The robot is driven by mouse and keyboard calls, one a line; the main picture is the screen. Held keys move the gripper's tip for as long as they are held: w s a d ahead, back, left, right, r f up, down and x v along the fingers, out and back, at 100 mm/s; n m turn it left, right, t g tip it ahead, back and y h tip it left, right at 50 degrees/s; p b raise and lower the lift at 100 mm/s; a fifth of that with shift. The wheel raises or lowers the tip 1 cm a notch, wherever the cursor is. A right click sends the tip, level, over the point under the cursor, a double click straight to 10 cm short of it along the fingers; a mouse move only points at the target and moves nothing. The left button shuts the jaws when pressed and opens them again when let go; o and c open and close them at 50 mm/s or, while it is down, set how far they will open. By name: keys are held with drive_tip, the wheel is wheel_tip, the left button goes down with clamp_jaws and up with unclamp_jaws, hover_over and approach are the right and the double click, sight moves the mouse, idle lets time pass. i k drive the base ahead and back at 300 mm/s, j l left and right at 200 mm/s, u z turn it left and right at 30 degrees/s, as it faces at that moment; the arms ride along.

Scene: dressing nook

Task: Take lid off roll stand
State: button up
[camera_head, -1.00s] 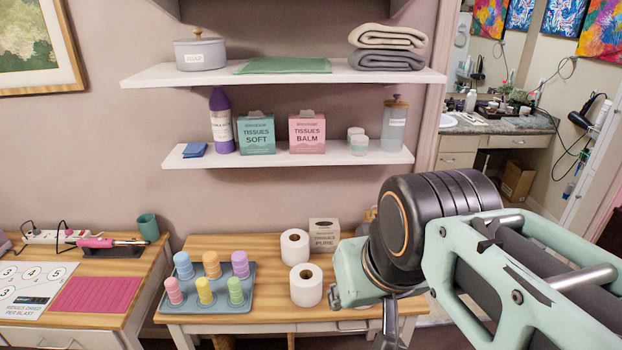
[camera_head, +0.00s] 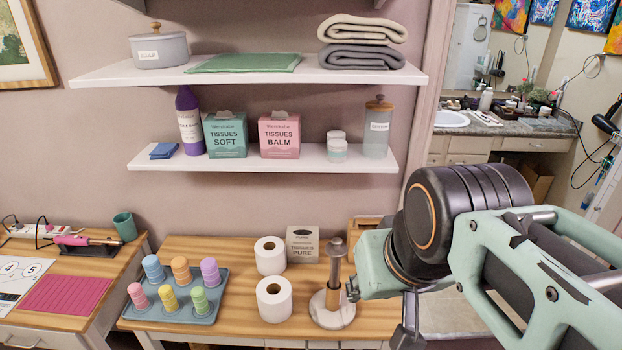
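The roll stand (camera_head: 333,300) stands upright on the wooden table, just left of my arm.
Two white rolls (camera_head: 273,299) stand left of the stand, with a grey tissue box (camera_head: 303,245) behind. A blue-grey tray (camera_head: 205,312) holds several coloured pegs. A wooden item (camera_head: 368,224) is partly hidden behind my arm. The lower shelf (camera_head: 270,162) overhangs the table's back.

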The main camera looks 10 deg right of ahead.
sight(336, 249)
drive_tip(key=i+l, duration=0.1)
drive_tip(key=l, duration=0.25)
drive_tip(key=i+l, duration=0.1)
drive_tip(key=l, duration=0.7)
drive_tip(key=i, duration=0.15)
